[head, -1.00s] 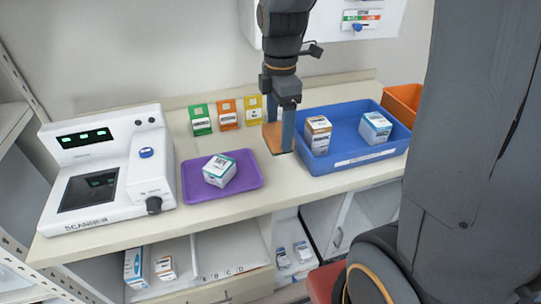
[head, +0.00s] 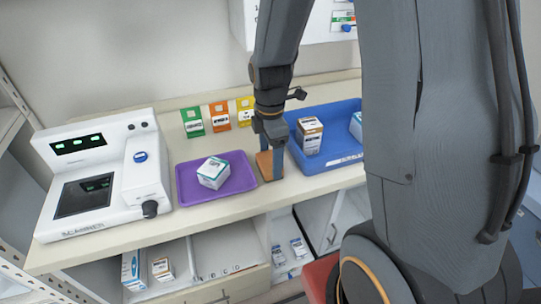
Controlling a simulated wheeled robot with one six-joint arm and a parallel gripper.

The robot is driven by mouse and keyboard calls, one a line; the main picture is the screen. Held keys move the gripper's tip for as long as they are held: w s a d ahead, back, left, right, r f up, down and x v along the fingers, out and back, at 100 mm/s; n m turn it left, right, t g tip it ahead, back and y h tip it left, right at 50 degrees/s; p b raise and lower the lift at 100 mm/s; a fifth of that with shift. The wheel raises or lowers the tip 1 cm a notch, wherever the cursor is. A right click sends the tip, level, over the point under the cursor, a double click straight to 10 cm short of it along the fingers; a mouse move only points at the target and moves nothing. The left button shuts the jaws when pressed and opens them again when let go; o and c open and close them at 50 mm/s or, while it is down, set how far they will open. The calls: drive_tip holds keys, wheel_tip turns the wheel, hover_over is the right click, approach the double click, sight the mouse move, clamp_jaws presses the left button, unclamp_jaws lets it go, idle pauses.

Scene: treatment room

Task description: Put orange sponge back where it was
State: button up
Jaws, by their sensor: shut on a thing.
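The orange sponge (head: 264,165) is on or just above the counter, between the purple tray (head: 186,190) and the blue bin (head: 327,163). My gripper (head: 271,165) points down and is shut on the sponge. Its fingers hide part of the sponge. Whether the sponge touches the counter I cannot tell.
A white box (head: 213,172) lies on the purple tray. The blue bin holds a brown-and-white box (head: 309,136) and another box (head: 356,126). A white scanner (head: 146,180) stands at left. Green (head: 193,123), orange (head: 219,115) and yellow (head: 245,111) cards stand at the back.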

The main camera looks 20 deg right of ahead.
sight(270, 161)
drive_tip(key=shift+f, duration=0.1)
drive_tip(key=o, duration=1.1)
wheel_tip(270, 161, up, 11)
drive_tip(key=b, duration=0.2)
drive_tip(key=s+f+m, duration=0.2)
drive_tip(key=s+m, duration=0.2)
drive_tip(key=m, duration=0.5)
drive_tip(key=s+f+m+t, duration=0.1)
drive_tip(key=s+f+m, duration=0.2)
drive_tip(key=m, duration=0.6)
drive_tip(key=shift+s+a+f, duration=0.15)
drive_tip(key=shift+s+f, duration=0.15)
drive_tip(key=shift+s, duration=0.85)
